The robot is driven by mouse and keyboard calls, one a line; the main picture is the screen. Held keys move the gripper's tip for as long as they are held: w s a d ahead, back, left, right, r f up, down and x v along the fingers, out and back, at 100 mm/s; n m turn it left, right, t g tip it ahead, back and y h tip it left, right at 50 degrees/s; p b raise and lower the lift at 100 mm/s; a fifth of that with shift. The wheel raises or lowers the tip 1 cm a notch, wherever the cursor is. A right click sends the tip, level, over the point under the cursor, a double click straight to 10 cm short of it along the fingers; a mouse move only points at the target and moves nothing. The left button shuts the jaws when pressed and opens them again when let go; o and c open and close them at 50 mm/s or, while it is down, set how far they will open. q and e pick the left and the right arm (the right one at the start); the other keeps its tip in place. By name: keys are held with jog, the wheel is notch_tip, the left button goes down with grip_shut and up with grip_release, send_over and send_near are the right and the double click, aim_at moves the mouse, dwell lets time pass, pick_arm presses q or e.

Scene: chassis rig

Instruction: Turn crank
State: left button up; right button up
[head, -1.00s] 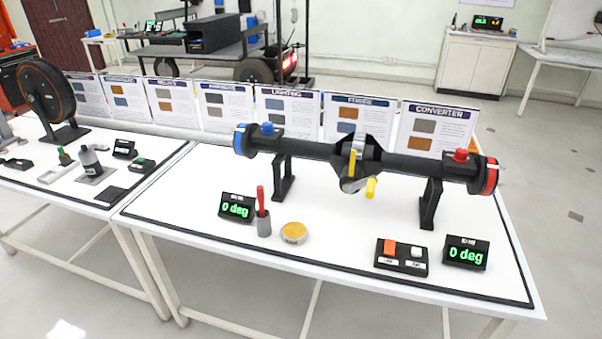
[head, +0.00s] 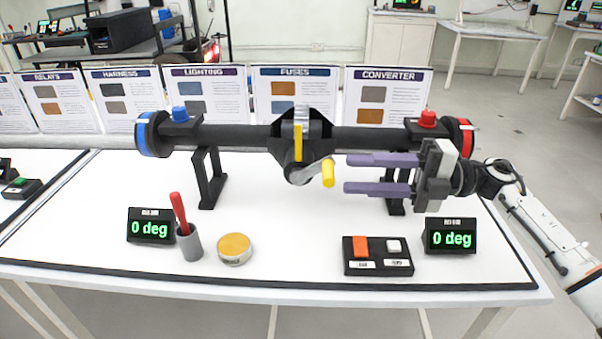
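The crank is a grey arm with a yellow handle (head: 328,173) on the front of the black axle's middle housing (head: 301,140). The handle sits low and to the right of the hub. A yellow pointer mark (head: 298,142) stands upright above the hub. The axle has a blue left end (head: 146,134) and a red right end (head: 464,136). My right gripper (head: 347,174) is open, its two purple fingers pointing left, one above the other, just right of the handle. No contact with the handle is clear. My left gripper is not in view.
Displays at left (head: 151,226) and right (head: 450,236) both read 0 deg. A button box (head: 377,266), a grey cup (head: 190,245) with a red-handled tool and a yellow-topped tin (head: 235,249) stand in front. Black stands (head: 209,180) carry the axle.

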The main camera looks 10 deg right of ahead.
jog(key=p+x, duration=0.1)
jog(key=x, duration=0.9)
jog(key=shift+s+a, duration=0.1)
grip_shut()
